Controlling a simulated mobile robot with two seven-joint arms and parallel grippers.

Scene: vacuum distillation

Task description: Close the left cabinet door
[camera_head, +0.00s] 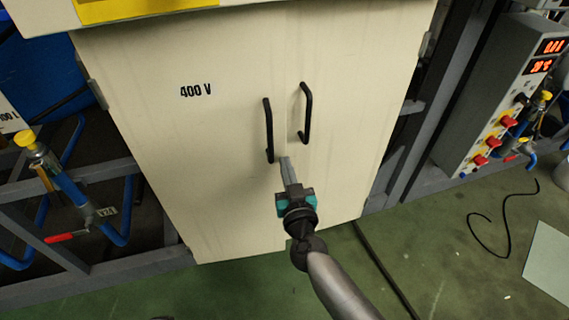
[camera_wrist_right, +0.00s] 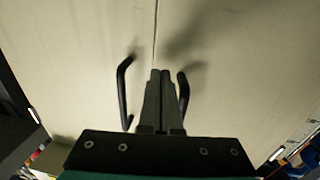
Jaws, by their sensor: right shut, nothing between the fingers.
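The cream cabinet's left door (camera_head: 180,130) bears a "400 V" label and a black bar handle (camera_head: 268,130). The right door (camera_head: 355,110) has a matching black handle (camera_head: 304,113). Both doors look about flush, with a thin seam (camera_wrist_right: 155,35) between them in the right wrist view. My right gripper (camera_head: 285,160) is shut and empty, its fingertips close to the doors between the lower ends of the two handles. In the right wrist view the fingers hide the lower seam; I cannot tell whether they touch the door. My left gripper is not in view.
A pipe with a yellow cap (camera_head: 25,138) and red lever (camera_head: 60,238) stands left of the cabinet. A grey control panel (camera_head: 490,95) with red knobs is at the right. A black cable (camera_head: 490,225) lies on the green floor.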

